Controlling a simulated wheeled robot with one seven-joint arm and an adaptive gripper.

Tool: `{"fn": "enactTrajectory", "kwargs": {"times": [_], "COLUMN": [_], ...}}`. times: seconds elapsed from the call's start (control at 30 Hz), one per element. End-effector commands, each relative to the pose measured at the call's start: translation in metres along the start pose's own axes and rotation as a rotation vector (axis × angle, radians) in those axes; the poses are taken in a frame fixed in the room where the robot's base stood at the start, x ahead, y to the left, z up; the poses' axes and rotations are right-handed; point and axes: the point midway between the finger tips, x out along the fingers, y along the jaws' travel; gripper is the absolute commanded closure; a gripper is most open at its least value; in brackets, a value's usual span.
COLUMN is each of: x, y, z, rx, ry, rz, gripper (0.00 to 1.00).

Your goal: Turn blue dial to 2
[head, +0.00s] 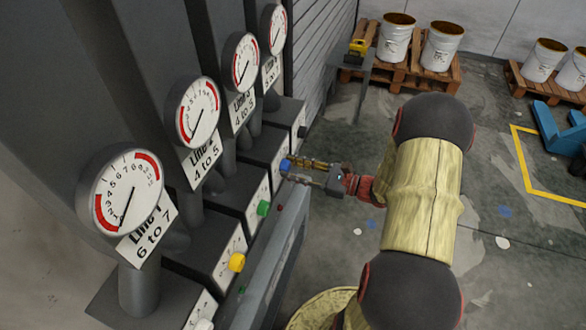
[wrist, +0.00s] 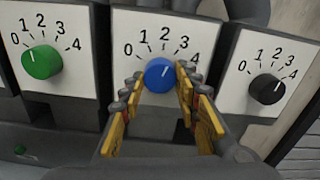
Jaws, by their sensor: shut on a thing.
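The blue dial (wrist: 159,75) is on a white panel (wrist: 130,75) with the numbers 0 to 4 in an arc above it. A pale mark near its upper edge appears to point up, about toward the 2; the exact setting is hard to tell. In the head view the blue dial (head: 285,165) is small, on the row of dark boxes. My gripper (wrist: 160,80) is shut on the blue dial, with yellow-padded fingers on its left and right sides. My gripper (head: 291,171) reaches it from the right in the head view.
A green dial (wrist: 42,62) is left of the blue one, a black dial (wrist: 266,89) right. A yellow dial (head: 237,262) sits nearer. Several round gauges (head: 127,193) stand above the boxes. Pallets with white buckets (head: 396,40) stand at the back; floor at right is mostly open.

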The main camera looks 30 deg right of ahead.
Motion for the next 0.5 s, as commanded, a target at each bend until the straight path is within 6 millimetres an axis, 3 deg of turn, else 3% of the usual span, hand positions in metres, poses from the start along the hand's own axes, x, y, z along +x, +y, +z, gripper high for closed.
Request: {"fn": "enactTrajectory", "kwargs": {"times": [0.5], "x": [0.0], "y": [-0.0002], "z": [-0.0009], "rx": [-0.301], "ry": [0.001], "rz": [0.0], "gripper": [0.94]}}
